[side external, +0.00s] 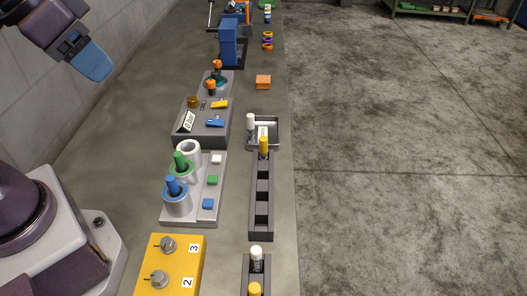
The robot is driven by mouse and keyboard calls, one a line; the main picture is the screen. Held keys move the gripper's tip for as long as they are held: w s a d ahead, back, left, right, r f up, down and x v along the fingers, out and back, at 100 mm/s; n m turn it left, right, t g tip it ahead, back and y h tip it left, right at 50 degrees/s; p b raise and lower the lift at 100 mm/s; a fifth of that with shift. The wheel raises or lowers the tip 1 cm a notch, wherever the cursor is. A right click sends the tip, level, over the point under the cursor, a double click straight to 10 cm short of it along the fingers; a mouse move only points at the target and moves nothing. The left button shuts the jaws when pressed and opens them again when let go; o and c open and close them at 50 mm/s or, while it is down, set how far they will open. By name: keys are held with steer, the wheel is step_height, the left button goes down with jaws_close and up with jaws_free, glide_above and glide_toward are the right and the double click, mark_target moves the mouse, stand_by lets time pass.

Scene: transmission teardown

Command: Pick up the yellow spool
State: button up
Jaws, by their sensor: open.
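Two yellow pieces could be the spool; at this size I cannot tell which. One yellow-topped cylinder (263,146) stands upright at the far end of the long dark slotted rack (269,233). Another yellow-topped piece (255,289) is at the bottom edge of the picture, in a nearer dark rack (246,266), and is partly cut off. My gripper (93,66) is at the upper left, high and well away from both pieces. Its blue end shows, seemingly with nothing in it.
A grey block with ringed cylinders (176,205), a yellow box with knobs (153,257) and a grey panel (211,138) stand left of the racks. A small tray (274,148) with white cylinders and an orange block (263,82) lie beyond. The bench's right strip is clear.

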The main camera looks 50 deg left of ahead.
steer(key=w+d+f+g, duration=0.1)
steer(key=w+f+g, duration=0.25)
steer(key=w, duration=0.35)
steer(key=n+g, duration=0.2)
steer(key=n, duration=2.2)
glide_above(264, 138)
step_height(264, 138, down, 13)
step_height(264, 138, down, 13)
steer(key=shift+s+f, duration=0.1)
jaws_close()
